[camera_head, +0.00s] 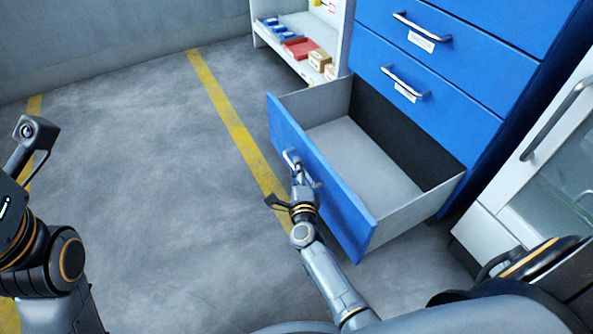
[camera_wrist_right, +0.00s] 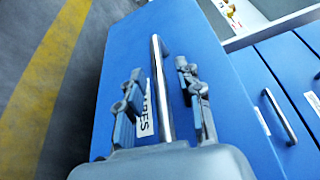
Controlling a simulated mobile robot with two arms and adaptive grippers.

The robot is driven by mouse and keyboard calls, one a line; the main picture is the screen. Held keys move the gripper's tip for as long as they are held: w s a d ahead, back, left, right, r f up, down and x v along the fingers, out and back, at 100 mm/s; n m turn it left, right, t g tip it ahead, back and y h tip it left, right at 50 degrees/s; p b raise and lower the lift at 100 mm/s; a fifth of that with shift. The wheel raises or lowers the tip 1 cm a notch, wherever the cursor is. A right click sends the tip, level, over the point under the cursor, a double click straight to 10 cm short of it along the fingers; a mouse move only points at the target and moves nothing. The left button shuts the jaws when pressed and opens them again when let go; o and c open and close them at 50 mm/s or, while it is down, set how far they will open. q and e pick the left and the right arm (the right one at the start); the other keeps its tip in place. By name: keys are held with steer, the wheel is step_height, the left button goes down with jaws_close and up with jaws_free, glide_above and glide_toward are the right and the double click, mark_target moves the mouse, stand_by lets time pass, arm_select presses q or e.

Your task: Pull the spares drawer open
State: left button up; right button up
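The spares drawer (camera_head: 323,183) is the lower blue drawer, pulled far out of the cabinet; its grey inside is empty where it shows. Its front carries a metal bar handle (camera_wrist_right: 161,90) and a white label (camera_wrist_right: 146,112) whose visible letters end in "ARES". My right gripper (camera_head: 298,172) is at this handle. In the right wrist view, its two fingers (camera_wrist_right: 159,70) stand open, one on each side of the bar, with gaps between. My left arm shows at the left of the head view, but its gripper fingers do not.
Two closed blue drawers (camera_head: 430,70) sit above the open one. A white shelf (camera_head: 290,62) with small boxes stands behind. A white glass-door cabinet (camera_head: 520,195) is at right. The grey floor (camera_head: 150,180) with yellow lines is clear at left.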

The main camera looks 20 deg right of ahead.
steer(key=v, duration=0.7)
steer(key=shift+s, duration=0.3)
